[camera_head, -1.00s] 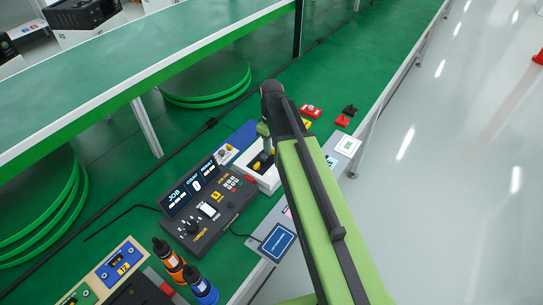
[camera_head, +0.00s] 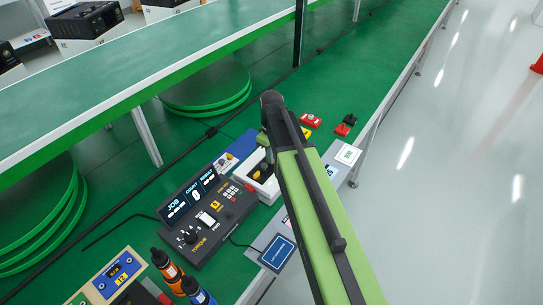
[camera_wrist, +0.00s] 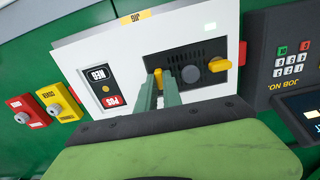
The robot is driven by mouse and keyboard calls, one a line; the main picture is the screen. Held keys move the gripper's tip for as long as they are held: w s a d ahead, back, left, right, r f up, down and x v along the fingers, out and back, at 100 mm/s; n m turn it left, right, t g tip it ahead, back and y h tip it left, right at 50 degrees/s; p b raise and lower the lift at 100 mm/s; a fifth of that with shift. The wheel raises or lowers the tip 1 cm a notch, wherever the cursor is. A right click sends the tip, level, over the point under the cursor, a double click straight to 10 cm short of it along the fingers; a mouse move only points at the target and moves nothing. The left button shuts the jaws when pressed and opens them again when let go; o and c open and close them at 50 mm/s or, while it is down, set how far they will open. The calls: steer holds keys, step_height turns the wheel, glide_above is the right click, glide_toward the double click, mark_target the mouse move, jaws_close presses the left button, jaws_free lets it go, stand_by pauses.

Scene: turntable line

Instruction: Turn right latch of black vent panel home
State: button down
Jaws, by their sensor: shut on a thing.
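The black vent panel (camera_wrist: 205,49) sits in a white housing (camera_wrist: 82,55) in the wrist view, where the printed labels appear upside down. A grey round knob (camera_wrist: 190,74) is on its face. The right latch (camera_wrist: 158,75), yellow, is at the panel's left side in this picture, between my fingertips. The other yellow latch (camera_wrist: 220,65) lies crosswise at the picture's right side of the panel. My gripper (camera_wrist: 160,84) is shut on the right latch; its fingers partly hide it. In the head view my arm partly covers the white housing (camera_head: 267,191).
A control box with displays (camera_head: 208,217) stands beside the housing, close to my gripper. Red and yellow switch boxes (camera_wrist: 26,108) are on the other side. Orange (camera_head: 167,267) and blue bottles stand nearer the front. Green bench surface shows beyond.

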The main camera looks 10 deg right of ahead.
steer(key=shift+m, duration=0.4)
steer(key=m, duration=1.6)
steer(key=shift+m, duration=0.3)
steer(key=c, duration=1.5)
jaws_free()
